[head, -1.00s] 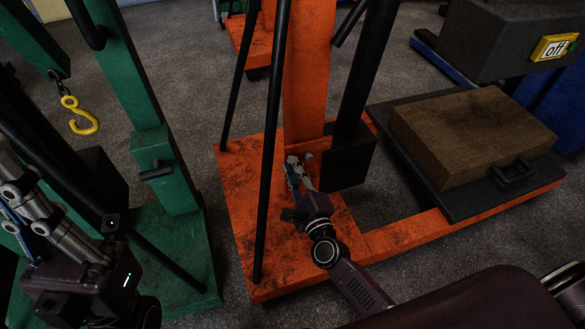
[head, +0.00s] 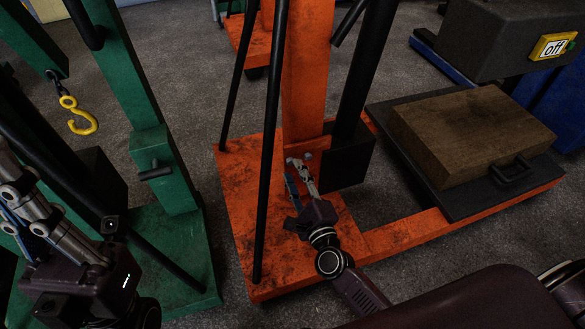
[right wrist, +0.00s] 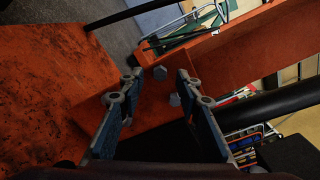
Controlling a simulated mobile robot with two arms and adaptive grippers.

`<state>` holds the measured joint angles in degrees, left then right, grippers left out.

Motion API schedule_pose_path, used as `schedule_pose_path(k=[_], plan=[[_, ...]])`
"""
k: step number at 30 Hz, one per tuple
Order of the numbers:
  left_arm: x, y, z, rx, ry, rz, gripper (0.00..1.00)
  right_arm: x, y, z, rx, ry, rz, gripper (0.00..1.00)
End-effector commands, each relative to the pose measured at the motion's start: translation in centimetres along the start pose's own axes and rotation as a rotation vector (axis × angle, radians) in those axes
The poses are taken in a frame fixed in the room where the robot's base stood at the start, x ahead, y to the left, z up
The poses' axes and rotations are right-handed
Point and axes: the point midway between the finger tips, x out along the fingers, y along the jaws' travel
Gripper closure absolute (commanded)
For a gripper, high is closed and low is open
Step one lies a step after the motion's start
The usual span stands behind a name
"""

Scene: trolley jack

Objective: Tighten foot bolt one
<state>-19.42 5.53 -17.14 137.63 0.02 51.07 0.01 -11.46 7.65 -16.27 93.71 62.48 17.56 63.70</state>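The orange trolley jack (head: 305,100) stands at the centre of the head view on an orange base. Two small grey bolts show at its foot in the right wrist view: one bolt (right wrist: 160,72) farther off, another bolt (right wrist: 175,99) nearer. A grey bolt head (head: 308,155) also shows at the column's foot in the head view. My right gripper (right wrist: 158,76) is open, with the bolts seen between its fingers; contact cannot be told. It also shows in the head view (head: 297,165), at the column's foot. My left gripper (head: 22,195) is at the left edge, partly cut off.
A black bar and block (head: 345,165) stand just right of my right gripper. A slanting black rod (head: 270,150) is to its left. A wooden block (head: 470,135) sits on a black plate. A green frame (head: 165,170) with a yellow hook (head: 80,118) is left.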

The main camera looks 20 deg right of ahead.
Motion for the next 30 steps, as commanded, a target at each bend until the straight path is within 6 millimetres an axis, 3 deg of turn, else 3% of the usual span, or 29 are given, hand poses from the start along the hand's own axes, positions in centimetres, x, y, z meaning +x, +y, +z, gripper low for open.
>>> schedule_pose_path(k=[6,13,18,30], plan=[[0.0,0.0,0.0,-0.001,0.001,0.002,1.0,-5.1,0.2,-0.1,-0.001,0.001,0.004,0.68],[0.0,0.1,0.0,-0.001,0.002,0.003,1.0,-8.6,0.1,-0.1,-0.001,0.001,0.002,0.68],[0.0,0.1,0.0,-0.001,0.002,0.003,1.0,-9.5,0.1,-0.1,0.0,0.001,0.001,0.68],[0.0,0.1,0.0,-0.001,0.002,0.003,1.0,-9.6,0.0,-0.1,0.0,0.001,0.0,0.68]])
